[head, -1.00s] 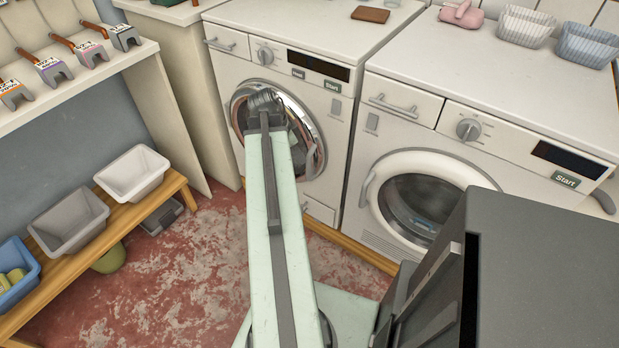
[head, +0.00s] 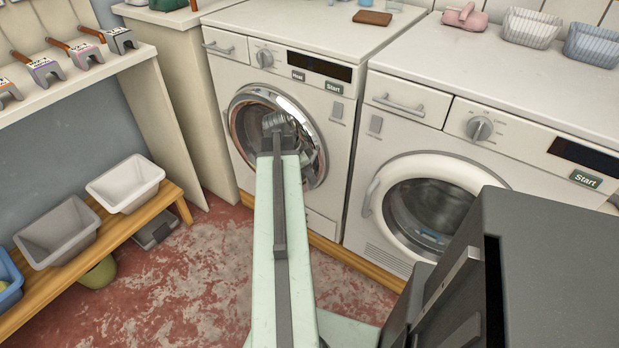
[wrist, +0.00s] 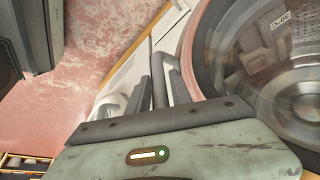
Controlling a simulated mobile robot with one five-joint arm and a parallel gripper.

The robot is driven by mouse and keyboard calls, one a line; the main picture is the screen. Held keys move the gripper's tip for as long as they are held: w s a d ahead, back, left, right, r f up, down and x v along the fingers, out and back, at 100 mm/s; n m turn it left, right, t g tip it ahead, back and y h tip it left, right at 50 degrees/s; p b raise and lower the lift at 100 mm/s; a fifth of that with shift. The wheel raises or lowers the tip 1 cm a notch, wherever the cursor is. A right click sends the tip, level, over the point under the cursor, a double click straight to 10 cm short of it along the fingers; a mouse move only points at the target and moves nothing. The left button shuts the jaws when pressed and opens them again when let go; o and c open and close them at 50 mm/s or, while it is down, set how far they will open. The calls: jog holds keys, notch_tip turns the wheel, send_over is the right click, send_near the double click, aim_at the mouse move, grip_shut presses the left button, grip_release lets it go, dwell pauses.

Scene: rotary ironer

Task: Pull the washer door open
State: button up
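The left front-loading machine (head: 300,110) is white, with a round glass door (head: 308,185) in a chrome ring. The door looks closed in the head view. A pale handle (head: 226,125) shows at the door's left edge. My gripper (head: 278,125) is in front of the door glass, to the right of that handle, and my own wrist hides part of it. In the wrist view, the dark fingers of my gripper (wrist: 158,82) stand close together, left of the round door (wrist: 250,75).
A second white machine (head: 385,150) with a white-ringed door stands to the right. A wooden bench (head: 110,235) with plastic tubs is on the left, below a shelf of tools. The worn red floor (head: 190,270) between bench and machines is mostly clear.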

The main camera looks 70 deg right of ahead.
grip_shut()
dwell(1.3)
